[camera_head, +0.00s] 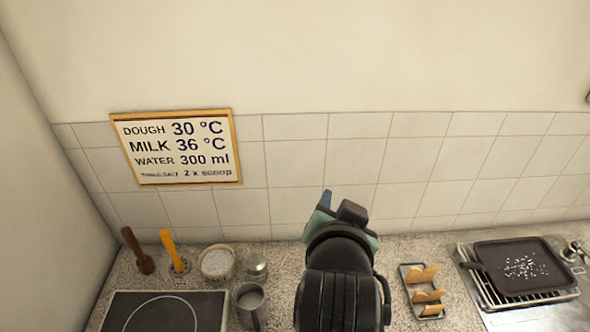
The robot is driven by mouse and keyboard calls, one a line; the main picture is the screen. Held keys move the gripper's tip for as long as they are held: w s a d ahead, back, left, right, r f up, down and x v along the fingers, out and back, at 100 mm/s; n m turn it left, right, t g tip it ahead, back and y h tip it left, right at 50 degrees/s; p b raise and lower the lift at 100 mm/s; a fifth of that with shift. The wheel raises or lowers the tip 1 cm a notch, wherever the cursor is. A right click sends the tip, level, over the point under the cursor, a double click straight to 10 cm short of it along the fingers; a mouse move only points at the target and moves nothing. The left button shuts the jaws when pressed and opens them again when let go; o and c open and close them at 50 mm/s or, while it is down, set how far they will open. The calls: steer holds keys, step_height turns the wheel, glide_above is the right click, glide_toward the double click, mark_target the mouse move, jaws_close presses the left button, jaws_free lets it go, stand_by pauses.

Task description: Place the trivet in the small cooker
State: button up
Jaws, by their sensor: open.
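My gripper (338,208) is in the middle of the view, raised in front of the tiled wall above the counter. It is open; my wrist hides most of its jaws, and I see nothing held in it. I cannot make out a trivet for sure. A wire rack (488,296) lies under a dark square pan at the right, but I cannot tell if it is the trivet. A black hob plate (205,311) with one pale ring is at the lower left, cut off by the frame. I cannot tell if it is the small cooker.
A brown-handled tool (137,250), a yellow-handled tool (172,250), a bowl of white grains (217,262), a small metal cup (256,266) and a metal mug (250,304) stand near the hob. A holder with bread slices (425,291) and the dark pan (521,266) are right.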

steer(key=a+r+n+t, duration=0.35)
steer(key=r+t, duration=0.25)
steer(key=r, duration=1.2)
steer(key=s+a+r+n+t+y, duration=0.1)
steer(key=s+r+t, duration=0.3)
steer(key=r, duration=0.6)
steer(key=s+a+r+n+t+y, duration=0.1)
steer(key=s+a+r+n+t, duration=0.1)
steer(key=s+r, duration=0.6)
steer(key=a+r+t, duration=0.1)
steer(key=t, duration=0.1)
steer(key=shift+r+t, duration=0.3)
steer(key=shift+r, duration=0.05)
